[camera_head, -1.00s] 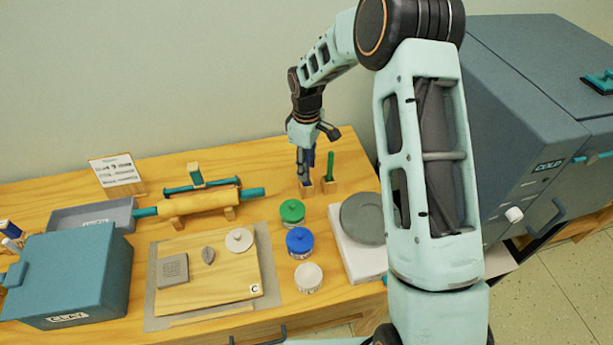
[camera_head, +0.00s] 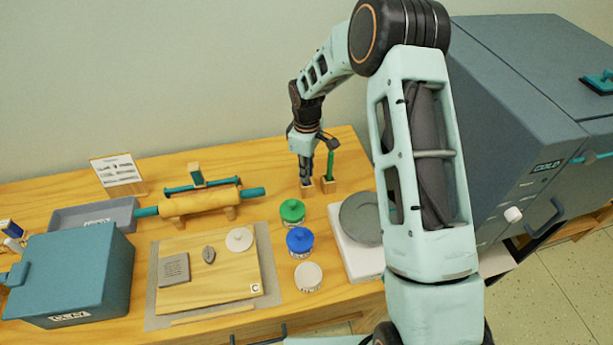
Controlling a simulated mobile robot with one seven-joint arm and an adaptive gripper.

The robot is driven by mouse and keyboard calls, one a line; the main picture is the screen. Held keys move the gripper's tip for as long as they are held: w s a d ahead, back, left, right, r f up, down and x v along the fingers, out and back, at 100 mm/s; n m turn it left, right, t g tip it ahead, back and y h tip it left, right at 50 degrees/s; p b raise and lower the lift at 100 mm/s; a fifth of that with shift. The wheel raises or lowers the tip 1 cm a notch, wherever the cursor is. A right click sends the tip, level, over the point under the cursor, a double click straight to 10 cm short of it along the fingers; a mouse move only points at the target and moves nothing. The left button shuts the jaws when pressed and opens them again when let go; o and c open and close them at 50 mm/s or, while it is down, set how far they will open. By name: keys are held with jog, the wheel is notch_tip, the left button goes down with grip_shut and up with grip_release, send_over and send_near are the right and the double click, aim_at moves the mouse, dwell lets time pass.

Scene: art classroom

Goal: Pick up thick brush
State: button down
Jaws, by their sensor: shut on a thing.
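My gripper (camera_head: 307,166) points down at the back right of the wooden table and is shut on a brush standing in the left small wooden holder (camera_head: 306,189). The brush, which showed a blue handle a second ago, is now almost wholly hidden by the fingers. I take it for the thick brush, but its width cannot be judged. A green-handled brush (camera_head: 331,163) stands upright in the right wooden holder (camera_head: 328,185), just beside my gripper.
In front stand a green-lidded jar (camera_head: 292,211), a blue-lidded jar (camera_head: 299,241) and a white jar (camera_head: 308,277). A round grey disc (camera_head: 361,218) lies to the right. A rolling pin (camera_head: 200,203) rests on the left. A large grey kiln (camera_head: 500,130) stands at the right.

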notch_tip(320, 180, up, 10)
jog(key=shift+r+b, duration=0.1)
jog(key=shift+b, duration=0.6)
dwell(0.4)
